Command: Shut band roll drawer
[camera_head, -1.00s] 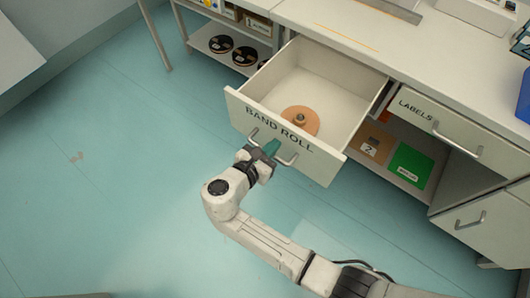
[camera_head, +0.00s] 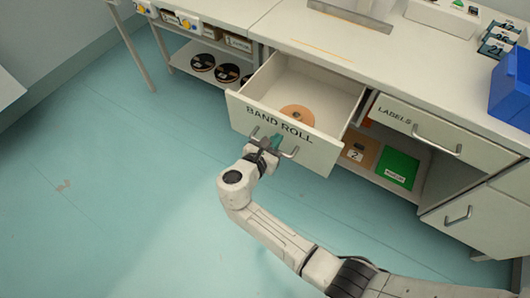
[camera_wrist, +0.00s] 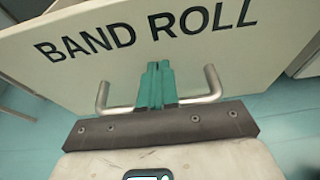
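The band roll drawer (camera_head: 286,145) is pulled partway out from under the counter, its front labelled BAND ROLL. A tan roll (camera_head: 297,113) lies inside, its near part hidden by the drawer front. The drawer's metal U-shaped handle (camera_head: 291,154) also shows in the wrist view (camera_wrist: 211,84). My gripper (camera_head: 270,143) is at the middle of the handle, close against the drawer front. In the wrist view its teal fingers (camera_wrist: 157,84) are together and cross the handle bar, pointing at the front panel. Nothing shows held between them. Whether the tips touch the panel is unclear.
The labels drawer (camera_head: 440,133) on the right is shut. Below it an open shelf holds a green card (camera_head: 398,167) and a brown box (camera_head: 359,153). Black reels (camera_head: 203,62) sit on a low shelf to the left. The floor in front is clear.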

